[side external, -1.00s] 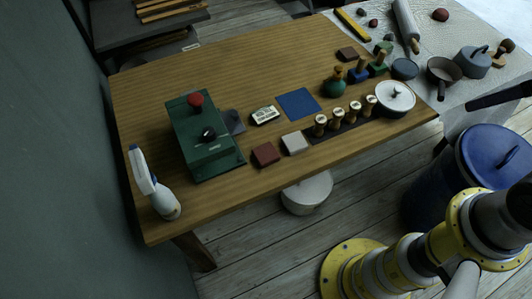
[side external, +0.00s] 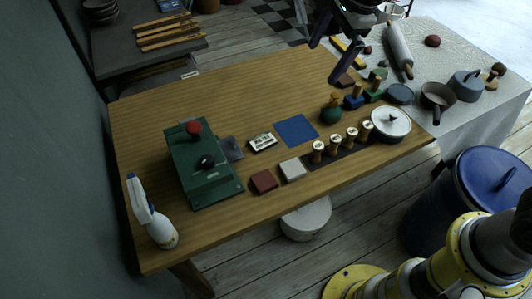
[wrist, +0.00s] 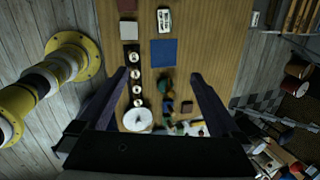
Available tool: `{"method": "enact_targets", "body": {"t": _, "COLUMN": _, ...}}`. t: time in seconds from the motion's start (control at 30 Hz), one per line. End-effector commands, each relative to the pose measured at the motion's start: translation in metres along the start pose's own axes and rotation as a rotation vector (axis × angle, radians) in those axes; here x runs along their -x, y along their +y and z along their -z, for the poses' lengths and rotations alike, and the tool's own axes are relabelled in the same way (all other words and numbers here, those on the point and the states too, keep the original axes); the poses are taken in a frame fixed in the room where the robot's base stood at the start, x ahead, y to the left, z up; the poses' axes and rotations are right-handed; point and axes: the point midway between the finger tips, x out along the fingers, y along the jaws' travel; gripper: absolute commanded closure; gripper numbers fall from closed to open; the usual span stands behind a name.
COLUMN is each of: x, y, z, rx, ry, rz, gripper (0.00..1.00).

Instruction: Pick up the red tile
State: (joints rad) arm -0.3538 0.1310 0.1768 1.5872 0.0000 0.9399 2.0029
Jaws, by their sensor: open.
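A red-brown tile (side external: 263,182) lies flat near the table's front edge, left of a white tile (side external: 293,169). It also shows at the top edge of the wrist view (wrist: 127,5). My gripper (side external: 324,62) is open and empty, above the table's far right part. Its two spread fingers (wrist: 159,75) frame the table in the wrist view.
A green box (side external: 203,165) with a red knob and a spray bottle (side external: 152,215) stand at left. A blue tile (side external: 297,130) lies mid-table. Several stamps stand on a dark strip (side external: 325,160) beside a white lidded pot (side external: 390,123). The table's far left is clear.

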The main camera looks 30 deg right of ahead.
Motion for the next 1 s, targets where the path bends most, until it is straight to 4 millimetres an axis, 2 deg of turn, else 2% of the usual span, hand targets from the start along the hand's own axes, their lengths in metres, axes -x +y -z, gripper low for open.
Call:
{"method": "enact_targets", "body": {"t": 0.03, "x": -0.026, "y": -0.001, "z": -0.018, "rx": -0.012, "ry": 0.008, "rz": -0.038, "gripper": 0.00}}
{"method": "enact_targets", "body": {"t": 0.2, "x": -0.106, "y": 0.011, "z": -0.071, "rx": -0.008, "ry": 0.041, "rz": -0.140, "gripper": 0.00}}
{"method": "enact_targets", "body": {"t": 0.3, "x": -0.146, "y": 0.028, "z": -0.093, "rx": 0.044, "ry": 0.064, "rz": -0.195, "gripper": 0.00}}
{"method": "enact_targets", "body": {"t": 0.4, "x": -0.177, "y": 0.050, "z": -0.105, "rx": 0.085, "ry": 0.089, "rz": -0.245, "gripper": 0.00}}
{"method": "enact_targets", "body": {"t": 0.57, "x": -0.201, "y": 0.074, "z": -0.113, "rx": 0.126, "ry": 0.113, "rz": -0.289, "gripper": 0.00}}
{"method": "enact_targets", "body": {"t": 0.67, "x": -0.209, "y": 0.078, "z": -0.114, "rx": 0.131, "ry": 0.113, "rz": -0.290, "gripper": 0.00}}
{"method": "enact_targets", "body": {"t": 1.0, "x": -0.265, "y": 0.094, "z": -0.105, "rx": 0.130, "ry": 0.112, "rz": -0.289, "gripper": 0.00}}
